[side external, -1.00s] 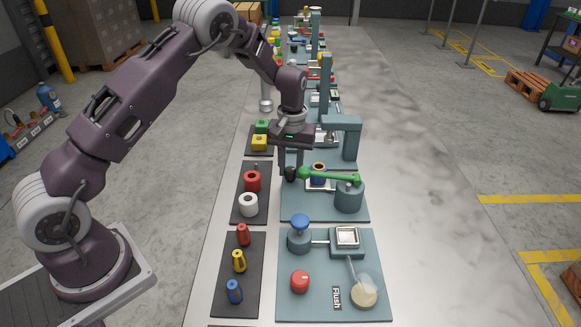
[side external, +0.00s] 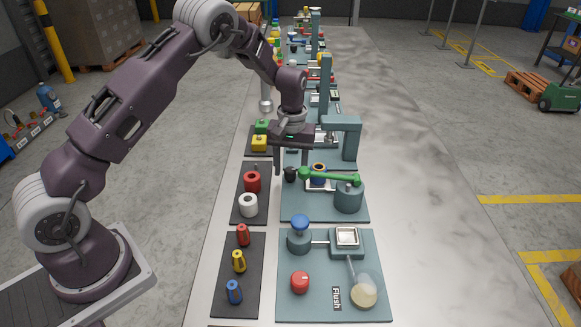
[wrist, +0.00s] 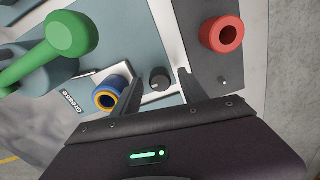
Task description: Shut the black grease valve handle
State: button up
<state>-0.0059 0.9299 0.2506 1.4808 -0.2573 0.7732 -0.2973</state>
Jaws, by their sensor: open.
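The black grease valve handle is a small round dark knob (wrist: 160,80) on the teal panel, near the "Grease" label (wrist: 73,103) in the wrist view. In the side view the black knob (side external: 290,174) sits left of the green lever. My gripper (wrist: 160,75) is open and empty, with one finger on each side of the knob in the wrist view; I cannot tell whether either finger touches it. In the side view my gripper (side external: 291,168) hangs just above the knob.
A green lever (side external: 330,176) on a teal post (side external: 348,197) stands right of the knob. A blue-and-yellow ring (wrist: 112,93) is beside a finger. Red (side external: 252,182) and white (side external: 248,205) rings stand on the dark mat to the left. Clear table lies at right.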

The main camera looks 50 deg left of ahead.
aim_at(291, 169)
notch_tip(291, 169, up, 7)
jog(key=shift+r, duration=0.1)
jog(key=shift+d, duration=0.1)
